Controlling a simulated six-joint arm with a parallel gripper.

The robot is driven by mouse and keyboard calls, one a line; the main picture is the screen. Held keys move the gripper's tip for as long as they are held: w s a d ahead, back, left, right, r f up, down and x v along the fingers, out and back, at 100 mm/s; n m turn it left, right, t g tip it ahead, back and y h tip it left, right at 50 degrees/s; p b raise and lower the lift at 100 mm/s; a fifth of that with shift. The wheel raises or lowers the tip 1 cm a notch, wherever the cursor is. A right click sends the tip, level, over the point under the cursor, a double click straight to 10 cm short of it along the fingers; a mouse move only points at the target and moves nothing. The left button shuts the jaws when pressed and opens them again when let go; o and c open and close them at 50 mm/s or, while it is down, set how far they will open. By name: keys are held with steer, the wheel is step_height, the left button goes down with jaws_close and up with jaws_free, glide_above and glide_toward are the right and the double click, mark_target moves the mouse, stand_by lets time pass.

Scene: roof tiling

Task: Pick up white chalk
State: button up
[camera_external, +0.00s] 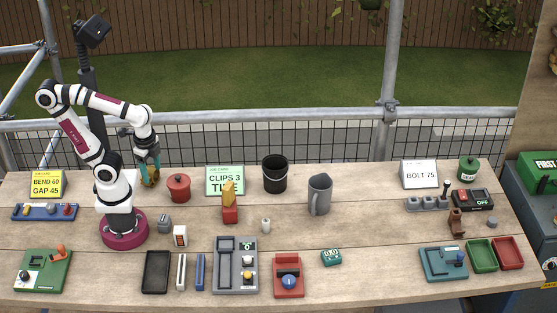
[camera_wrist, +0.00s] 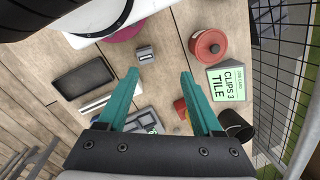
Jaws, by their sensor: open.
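A white stick (camera_external: 181,272), which looks like the white chalk, lies on the bench's front part between a black tray and a blue stick (camera_external: 199,271). In the wrist view a white stick (camera_wrist: 96,103) shows left of my left finger, beside the black tray. A short pale cylinder (camera_external: 266,225) stands near the bench's middle; I cannot tell what it is. My gripper (camera_external: 150,174) is at the back left, far from the white stick, pointing down. Its teal fingers (camera_wrist: 160,74) are apart, with nothing held between them.
A red pot (camera_external: 179,187), a "CLIPS 3 TILE" card (camera_external: 225,181) and a black bucket (camera_external: 274,174) stand near my gripper. The black tray (camera_external: 156,272) and a grey fixture (camera_external: 236,267) flank the sticks.

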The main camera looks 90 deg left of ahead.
step_height(320, 180, up, 6)
steer(key=w+d+n+g+h, duration=0.1)
steer(key=w+d+n+h, duration=0.2)
steer(key=w+n+h, duration=0.6)
steer(key=w+a+f+n+t+h, duration=0.1)
steer(key=w+a+n+t+h, duration=0.15)
steer(key=w+a+n, duration=0.55)
steer(key=w+a+n+t+h, duration=0.2)
steer(key=w+a+n+t, duration=0.1)
steer(key=w+n, duration=0.8)
glide_toward(266, 219)
steer(key=shift+t, duration=0.25)
steer(key=x, duration=1)
steer(key=shift+s+d+f, duration=0.15)
steer(key=shift+d+f, duration=0.05)
steer(key=shift+d, duration=0.05)
jaws_close()
